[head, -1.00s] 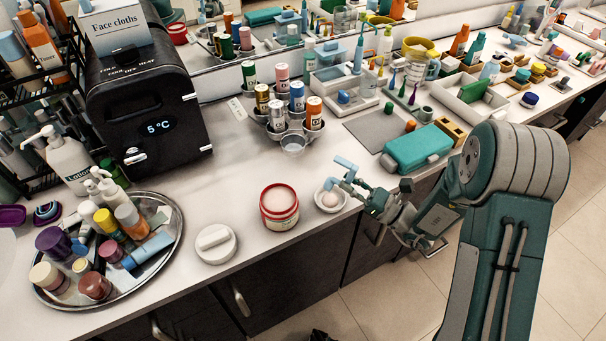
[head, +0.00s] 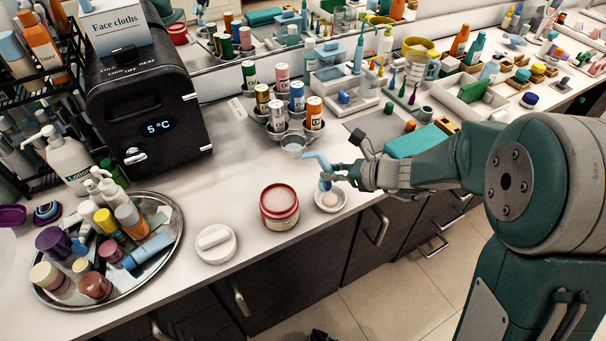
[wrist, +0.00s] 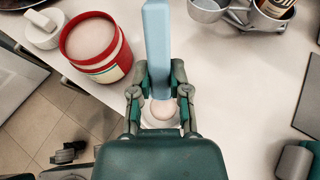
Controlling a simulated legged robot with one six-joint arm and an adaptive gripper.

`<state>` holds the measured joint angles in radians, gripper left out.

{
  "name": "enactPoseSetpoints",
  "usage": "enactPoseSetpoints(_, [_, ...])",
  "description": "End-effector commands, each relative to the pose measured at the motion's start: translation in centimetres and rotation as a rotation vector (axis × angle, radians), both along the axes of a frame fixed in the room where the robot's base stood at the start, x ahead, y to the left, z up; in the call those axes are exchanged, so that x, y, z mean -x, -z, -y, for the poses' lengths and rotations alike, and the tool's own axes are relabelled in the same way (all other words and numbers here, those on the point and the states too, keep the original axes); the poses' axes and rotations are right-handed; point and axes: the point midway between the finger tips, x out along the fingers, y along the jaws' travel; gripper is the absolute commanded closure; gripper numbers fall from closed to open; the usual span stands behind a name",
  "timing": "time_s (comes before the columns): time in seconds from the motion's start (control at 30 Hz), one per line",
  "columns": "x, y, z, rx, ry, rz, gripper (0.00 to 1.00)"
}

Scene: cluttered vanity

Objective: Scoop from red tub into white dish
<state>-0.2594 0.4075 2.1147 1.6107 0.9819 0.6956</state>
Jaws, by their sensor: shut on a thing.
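The red tub (head: 279,221), open and filled with pale pink stuff (head: 279,198), stands near the counter's front edge; it also shows in the wrist view (wrist: 118,68). The small white dish (head: 341,207) sits to its right with a pinkish lump (head: 329,199) in it. My gripper (head: 326,177) is shut on a light blue spatula (head: 317,157) above the dish. In the wrist view my gripper (wrist: 160,83) grips the spatula (wrist: 157,40), with the dish partly hidden below. I cannot tell whether the spatula carries anything.
A white lid (head: 215,243) lies left of the tub, beside a silver tray (head: 172,222) of bottles. Behind the tub is a metal cup holder (head: 293,143) with several cans. A teal case (head: 415,141) lies behind my arm. The counter between tub and cup holder is clear.

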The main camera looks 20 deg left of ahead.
Motion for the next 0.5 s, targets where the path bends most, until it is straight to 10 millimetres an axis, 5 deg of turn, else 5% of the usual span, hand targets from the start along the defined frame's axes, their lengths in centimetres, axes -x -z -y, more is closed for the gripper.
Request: enactPoseSetpoints(0.5, [-0.07, -0.02, -0.96, 0.146, -0.006, -0.021, 1.0])
